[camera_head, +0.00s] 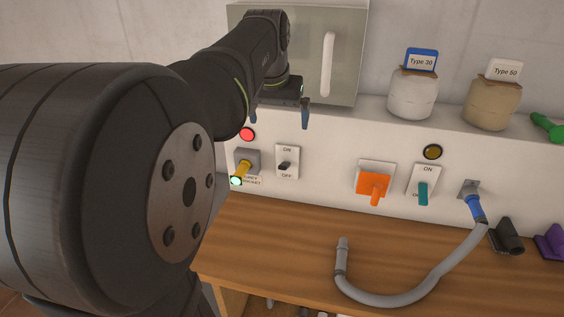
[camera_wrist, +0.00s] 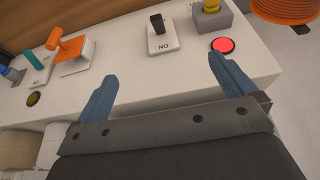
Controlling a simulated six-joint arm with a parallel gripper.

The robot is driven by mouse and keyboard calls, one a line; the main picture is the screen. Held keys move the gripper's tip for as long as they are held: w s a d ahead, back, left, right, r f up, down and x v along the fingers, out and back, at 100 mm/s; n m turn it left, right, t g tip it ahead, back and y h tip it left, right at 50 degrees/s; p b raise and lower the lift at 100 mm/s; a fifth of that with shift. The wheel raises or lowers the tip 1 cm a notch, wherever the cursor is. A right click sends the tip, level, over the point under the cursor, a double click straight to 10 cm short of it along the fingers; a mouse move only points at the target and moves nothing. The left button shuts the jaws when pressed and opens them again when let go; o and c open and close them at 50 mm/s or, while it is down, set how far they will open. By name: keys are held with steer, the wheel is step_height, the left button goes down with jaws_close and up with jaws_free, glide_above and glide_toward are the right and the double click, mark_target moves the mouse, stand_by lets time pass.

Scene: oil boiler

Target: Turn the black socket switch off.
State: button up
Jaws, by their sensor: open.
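The black socket switch (camera_head: 286,165) is a small black lever on a white plate marked ON at the top and OFF at the bottom, on the white panel's front. Its lever sticks out from the plate; I cannot tell surely which way it is set. In the wrist view the black switch (camera_wrist: 157,24) appears upside down, beyond the fingers. My gripper (camera_head: 278,108) is open and empty, above the switch and apart from it. In the wrist view its two blue fingers (camera_wrist: 162,67) are spread wide, with the switch lying between their directions.
A lit red lamp (camera_head: 247,134) and a grey socket (camera_head: 247,158) with a yellow plug are left of the switch. An orange switch (camera_head: 374,184) and a teal switch (camera_head: 423,189) are to the right. A grey metal box (camera_head: 340,60) stands behind my gripper. A hose (camera_head: 400,297) lies on the wooden table.

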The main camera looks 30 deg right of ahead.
steer(key=shift+s+a+r, duration=0.15)
steer(key=shift+r, duration=0.35)
steer(key=shift+c, duration=0.4)
